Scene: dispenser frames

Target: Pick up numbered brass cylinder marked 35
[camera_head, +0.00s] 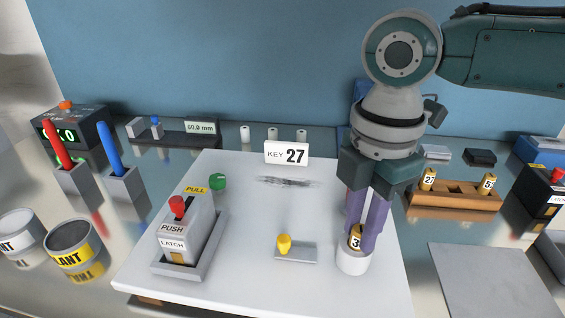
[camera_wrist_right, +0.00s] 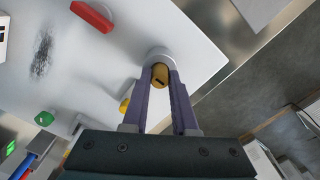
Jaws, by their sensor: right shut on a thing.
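The brass cylinder (camera_head: 356,236) stands upright in a round white holder (camera_head: 353,262) near the front right of the white board. A "3" shows on its label; the rest of the number is hidden by a finger. My right gripper (camera_head: 364,232) comes down from above with its purple fingers shut on this cylinder. In the right wrist view the cylinder (camera_wrist_right: 160,74) sits between the fingertips, at the white holder (camera_wrist_right: 160,54). My left gripper is in neither view.
A wooden rack (camera_head: 455,199) at the right holds brass cylinders, one marked 27 (camera_head: 428,179). The white board (camera_head: 330,295) carries a "KEY 27" sign (camera_head: 287,153), a push-latch box (camera_head: 182,230) and a yellow knob (camera_head: 284,243). A grey plate (camera_head: 490,280) lies front right.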

